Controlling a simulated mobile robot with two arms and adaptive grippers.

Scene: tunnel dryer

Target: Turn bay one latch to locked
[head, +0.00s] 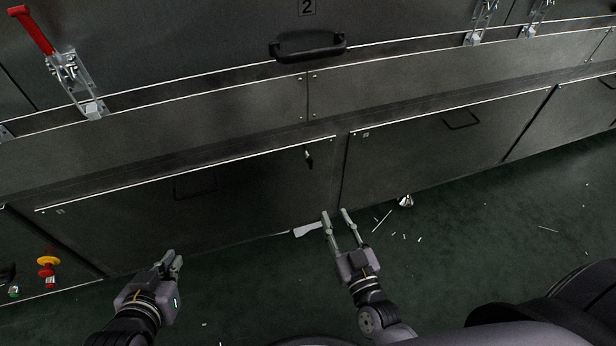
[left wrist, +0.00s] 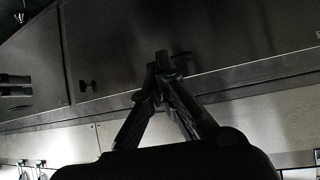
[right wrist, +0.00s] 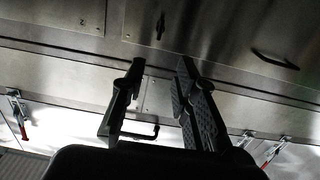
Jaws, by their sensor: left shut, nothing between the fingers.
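A small dark turn latch (head: 308,158) sits near the upper right corner of a grey lower panel (head: 250,185). It looks roughly upright; no lettering for bay one or locked is readable beside it. It also shows in the left wrist view (left wrist: 87,87), and in the right wrist view (right wrist: 160,27) beyond my fingers. My left gripper (head: 172,260) is shut and empty, low in front of the panel's left part, apart from the latch. My right gripper (head: 336,214) is open and empty, below and slightly right of the latch, not touching it.
A dark recessed handle (head: 195,186) is on the same panel; another handle (head: 462,119) is on the panel to the right. A red-handled toggle clamp (head: 75,75) and a black bar handle (head: 307,46) are above. A red-yellow stop button (head: 47,263) is lower left. Scraps litter the green floor.

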